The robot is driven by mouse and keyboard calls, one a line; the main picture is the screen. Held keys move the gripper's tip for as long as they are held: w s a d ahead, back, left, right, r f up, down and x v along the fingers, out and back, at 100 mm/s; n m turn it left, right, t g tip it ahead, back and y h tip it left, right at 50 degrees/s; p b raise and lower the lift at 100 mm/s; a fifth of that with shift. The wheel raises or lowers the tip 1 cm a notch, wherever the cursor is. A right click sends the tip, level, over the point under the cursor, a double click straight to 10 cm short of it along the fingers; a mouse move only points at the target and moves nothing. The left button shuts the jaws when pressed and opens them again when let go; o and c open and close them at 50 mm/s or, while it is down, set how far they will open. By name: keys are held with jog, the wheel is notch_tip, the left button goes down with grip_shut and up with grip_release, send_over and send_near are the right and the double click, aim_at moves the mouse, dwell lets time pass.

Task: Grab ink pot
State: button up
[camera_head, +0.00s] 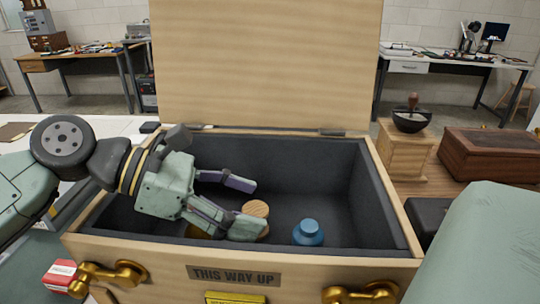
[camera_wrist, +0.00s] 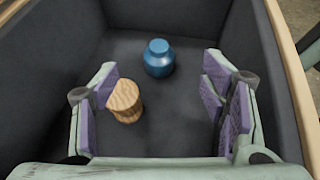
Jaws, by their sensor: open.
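A small blue pot with a narrow neck and flat cap, which looks like the ink pot (camera_head: 308,233), stands upright on the floor of the dark-lined wooden crate (camera_head: 235,250). In the wrist view the blue pot (camera_wrist: 158,58) stands beyond my fingertips, roughly centred between them. My gripper (camera_head: 243,207) is open and reaches down into the crate, left of the pot. A wooden cylinder (camera_wrist: 125,102) stands close beside the left finger in the wrist view, inside the finger gap; I cannot tell if they touch. My fingers partly hide it in the head view.
The crate's lid (camera_head: 265,65) stands open at the back. Dark walls surround my gripper. The crate floor right of the blue pot is clear. Outside at right stand a wooden block with a dark bowl (camera_head: 411,121) and a brown box (camera_head: 490,155).

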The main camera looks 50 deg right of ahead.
aim_at(306, 225)
jog(key=p+x, duration=0.1)
jog(key=x, duration=0.4)
jog(key=shift+s+f+p, duration=0.1)
jog(key=shift+f+p, duration=0.2)
jog(key=shift+s+d+f+p, duration=0.15)
jog(key=shift+s+d+p, duration=0.2)
jog(key=shift+d+p, duration=0.2)
jog(key=p+x, duration=0.1)
jog(key=x, duration=0.2)
jog(key=shift+s+d+f+p, duration=0.15)
jog(key=shift+d+f+p, duration=0.05)
jog(key=shift+f+p, duration=0.1)
jog(key=shift+d+f, duration=0.2)
jog(key=shift+c, duration=0.2)
jog(key=c, duration=1.4)
jog(key=shift+c, duration=0.2)
